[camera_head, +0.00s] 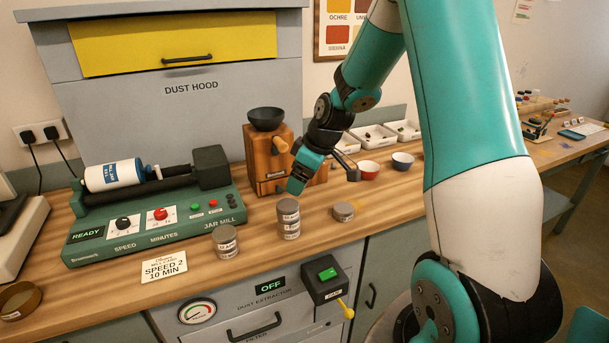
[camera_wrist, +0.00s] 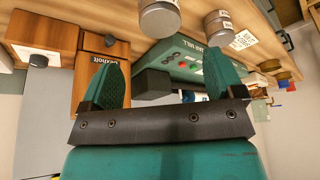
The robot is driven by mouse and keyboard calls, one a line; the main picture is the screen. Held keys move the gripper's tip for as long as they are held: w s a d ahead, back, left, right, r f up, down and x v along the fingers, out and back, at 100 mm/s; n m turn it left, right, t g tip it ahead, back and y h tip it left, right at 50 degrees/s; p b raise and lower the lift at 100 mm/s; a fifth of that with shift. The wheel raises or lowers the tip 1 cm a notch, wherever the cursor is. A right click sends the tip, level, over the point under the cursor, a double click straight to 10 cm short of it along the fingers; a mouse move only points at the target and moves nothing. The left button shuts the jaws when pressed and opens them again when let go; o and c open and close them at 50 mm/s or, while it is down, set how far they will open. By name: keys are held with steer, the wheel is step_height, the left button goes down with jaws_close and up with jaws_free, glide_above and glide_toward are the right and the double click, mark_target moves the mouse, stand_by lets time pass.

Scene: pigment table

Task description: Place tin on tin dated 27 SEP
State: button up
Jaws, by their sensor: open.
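A tall stack of grey tins (camera_head: 288,219) with white labels stands on the counter. A shorter stack of tins (camera_head: 225,242) stands to its left, and a lone tin (camera_head: 343,211) sits to its right. The dates on the labels are too small to read. My gripper (camera_head: 296,186) is open and empty, just above and behind the tall stack in the head view. In the wrist view my open gripper (camera_wrist: 164,72) has nothing between its fingers. Tins (camera_wrist: 159,19) show beyond the fingers at the top, with another stack (camera_wrist: 218,25) to their right.
The green jar mill (camera_head: 150,215) stands left, with a paper card (camera_head: 164,266) before it. A wooden grinder (camera_head: 264,160) with a dark bowl stands behind the tins. A switch box (camera_head: 325,278) juts from the counter front.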

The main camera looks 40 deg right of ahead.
steer(key=s+a+r+g+y, duration=0.1)
steer(key=s+a+r, duration=0.25)
steer(key=a, duration=0.35)
steer(key=s+a+r+n, duration=0.1)
steer(key=s+a+r, duration=0.2)
steer(key=s+a, duration=0.3)
steer(key=s+a+r+g+y, duration=0.1)
steer(key=s+a+r, duration=0.3)
steer(key=a, duration=0.4)
steer(key=s+a+r+g, duration=0.1)
steer(key=s+a, duration=0.4)
steer(key=s, duration=0.6)
steer(key=shift+g, duration=0.5)
steer(key=shift+s+a+r, duration=0.1)
